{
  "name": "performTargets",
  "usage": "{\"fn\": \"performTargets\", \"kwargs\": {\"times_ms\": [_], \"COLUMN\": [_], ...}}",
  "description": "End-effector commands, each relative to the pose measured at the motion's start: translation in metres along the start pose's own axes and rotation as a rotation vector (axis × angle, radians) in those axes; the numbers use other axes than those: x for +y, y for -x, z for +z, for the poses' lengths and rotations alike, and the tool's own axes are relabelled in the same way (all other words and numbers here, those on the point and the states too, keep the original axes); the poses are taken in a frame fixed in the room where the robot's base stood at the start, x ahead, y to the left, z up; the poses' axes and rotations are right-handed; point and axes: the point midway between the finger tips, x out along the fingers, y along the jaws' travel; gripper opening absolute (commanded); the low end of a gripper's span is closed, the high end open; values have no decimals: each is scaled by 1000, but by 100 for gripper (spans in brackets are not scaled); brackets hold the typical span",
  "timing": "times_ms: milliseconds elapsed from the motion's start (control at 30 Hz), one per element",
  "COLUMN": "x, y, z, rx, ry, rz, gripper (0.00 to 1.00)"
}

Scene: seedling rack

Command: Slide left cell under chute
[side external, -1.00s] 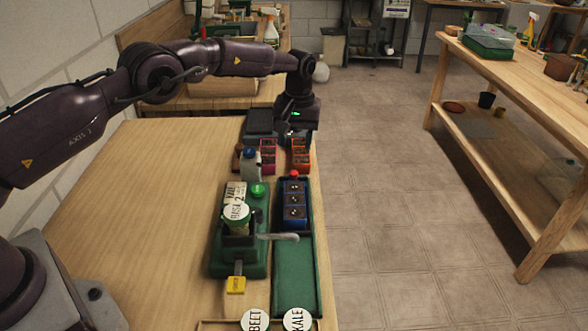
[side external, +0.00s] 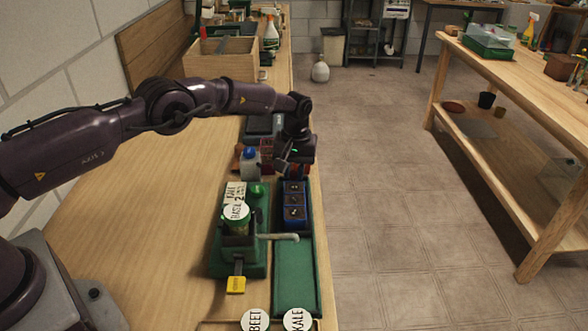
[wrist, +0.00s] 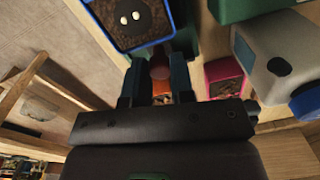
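A blue strip of dark, soil-filled cells (side external: 293,203) lies in the far part of a long green tray (side external: 297,275). The chute stands on the green seed machine (side external: 238,258) left of the tray, with a pale lever (side external: 280,237) reaching over the tray. My gripper (side external: 293,174) is low at the strip's far end. One blue-rimmed cell (wrist: 134,22) shows just beyond the knob.
A grey bottle with a blue cap (side external: 250,163) stands close left of my gripper. Magenta (wrist: 224,76) and orange (wrist: 162,97) pots are behind and under it. A yellow tab (side external: 236,285) is at the machine's front. The tray's near part is empty.

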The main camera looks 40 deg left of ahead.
Motion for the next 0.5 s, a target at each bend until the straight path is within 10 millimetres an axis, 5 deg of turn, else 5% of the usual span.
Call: {"fn": "performTargets", "kwargs": {"times_ms": [100,500], "x": [0,7], "y": [0,2], "z": [0,22], "rx": [0,-1], "ry": [0,-3], "rz": [-1,-1], "gripper": [0,0]}}
